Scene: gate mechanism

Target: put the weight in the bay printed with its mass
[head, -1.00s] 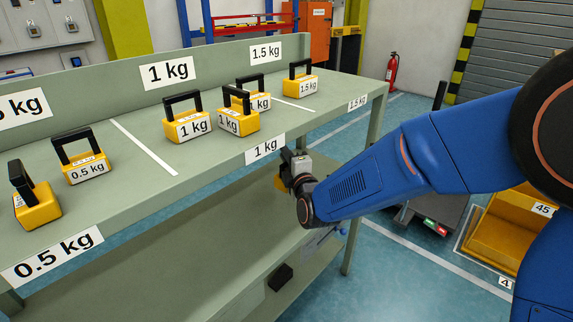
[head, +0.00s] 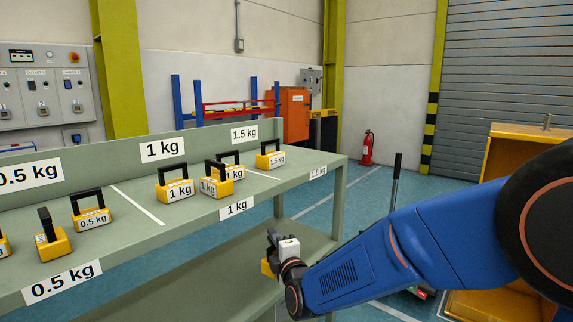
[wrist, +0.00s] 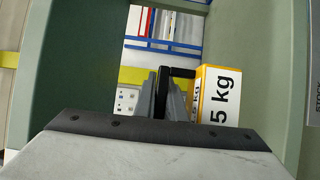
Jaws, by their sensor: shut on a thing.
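My gripper (head: 273,243) is shut on the black handle of a yellow weight (head: 267,268). It is in front of the bench, below its top. In the wrist view, my gripper (wrist: 162,95) pinches the handle, and the weight (wrist: 215,95) has a white label; only "5 kg" is readable, the first part hidden. The bench top (head: 135,238) has bays split by white lines: 0.5 kg (head: 62,282) at left, 1 kg (head: 237,208) in the middle, 1.5 kg (head: 318,172) at right. The 1.5 kg bay holds one weight (head: 270,159) near its back-left.
Several yellow weights stand in the 0.5 kg and 1 kg bays. The right part of the 1.5 kg bay is bare. A lower shelf (head: 165,300) runs under the top. A fire extinguisher (head: 367,148) stands by the back wall, and an orange unit (head: 502,155) at right.

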